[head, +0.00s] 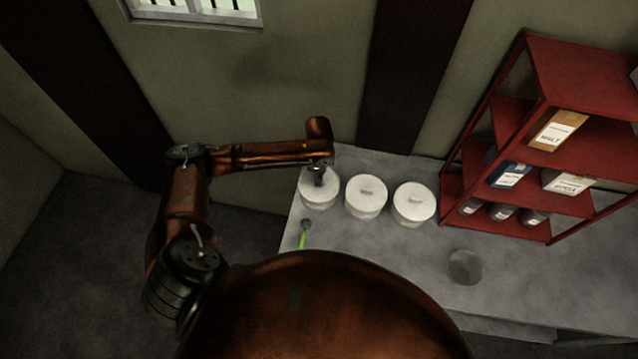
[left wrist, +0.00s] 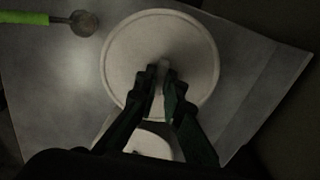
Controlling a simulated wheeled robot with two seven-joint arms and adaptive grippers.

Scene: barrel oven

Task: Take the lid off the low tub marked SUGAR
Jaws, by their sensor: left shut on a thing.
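Three low white tubs with lids stand in a row on the grey counter (head: 360,262). My left gripper (head: 318,180) is over the leftmost tub (head: 319,202). In the left wrist view, my left gripper (left wrist: 161,75) points down at that tub's round white lid (left wrist: 195,45), with its fingers shut on the raised handle (left wrist: 161,80) at the centre. The lid appears to sit on the tub. The middle tub (head: 365,208) and the right tub (head: 413,217) have lids on. No SUGAR marking is readable on any tub. My right gripper is not seen.
A green-handled tool (head: 303,238) lies on the counter in front of the leftmost tub. A round grey object (head: 465,267) sits at the right. A red shelf (head: 580,75) with boxes and jars stands behind it. The counter's front middle is clear.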

